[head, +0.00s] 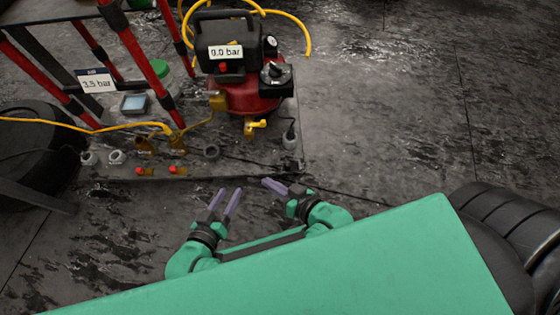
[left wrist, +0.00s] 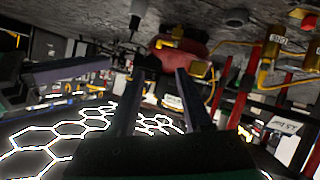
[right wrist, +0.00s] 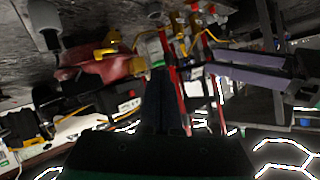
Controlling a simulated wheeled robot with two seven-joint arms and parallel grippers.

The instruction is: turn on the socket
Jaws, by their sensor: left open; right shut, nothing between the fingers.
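A pale grey plug-like socket piece (head: 290,140) with a dark cable stands on the dark board, right of the red compressor (head: 245,95). It shows upside down in the left wrist view (left wrist: 138,12) and the right wrist view (right wrist: 46,22). I cannot make out a switch or its state. My left gripper (head: 230,190) is open and empty in front of the board; its fingers are spread in the left wrist view (left wrist: 155,78). My right gripper (head: 267,182) is shut and empty, just below the socket piece in the head view, apart from it.
The compressor's display reads 0.0 bar. A yellow hose (head: 90,125) runs left to brass fittings (head: 178,145). Small red-topped valves (head: 177,171) sit along the board's front. Red posts (head: 135,50) stand at the left, with a black tyre (head: 38,150).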

